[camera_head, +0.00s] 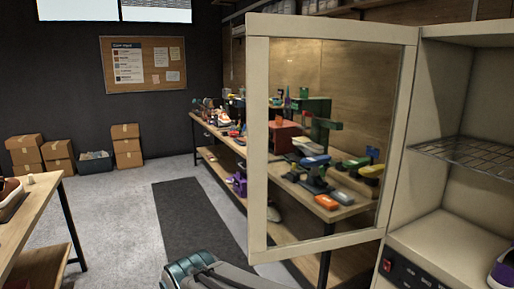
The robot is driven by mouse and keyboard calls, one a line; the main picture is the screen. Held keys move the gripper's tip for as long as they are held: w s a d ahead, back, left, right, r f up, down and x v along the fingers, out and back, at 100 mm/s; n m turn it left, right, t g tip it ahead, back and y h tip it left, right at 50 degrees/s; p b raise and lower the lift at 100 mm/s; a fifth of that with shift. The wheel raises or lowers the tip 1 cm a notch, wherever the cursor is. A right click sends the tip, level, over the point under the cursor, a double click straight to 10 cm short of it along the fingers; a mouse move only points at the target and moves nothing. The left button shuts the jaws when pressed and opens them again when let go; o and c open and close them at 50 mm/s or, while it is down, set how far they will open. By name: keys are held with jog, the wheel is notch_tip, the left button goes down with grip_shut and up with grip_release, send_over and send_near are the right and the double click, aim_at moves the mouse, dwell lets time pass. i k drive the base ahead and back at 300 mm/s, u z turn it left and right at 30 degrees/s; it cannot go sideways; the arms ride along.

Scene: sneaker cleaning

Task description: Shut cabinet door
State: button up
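The cabinet door (256,140) is a cream frame around a large clear pane, and it stands wide open. Its right edge meets the cream cabinet (404,135) at the right of the view. The cabinet's inside is exposed, with a wire shelf (470,153) across it. Part of a white and purple shoe (502,270) shows at the lower right, cut off by the picture edge. A grey and teal part of my arm shows at the bottom middle, in front of and below the door's lower left corner. My gripper's fingers are not in view.
Through the pane, a long wooden workbench (335,213) holds tools and colourful items. A red switch (387,265) sits on a dark panel below the cabinet opening. A wooden table (30,212) stands at left. The floor and dark mat (195,220) between are clear.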

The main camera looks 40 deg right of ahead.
aim_at(259, 27)
jog(key=i, duration=2.35)
jog(key=z, duration=3.55)
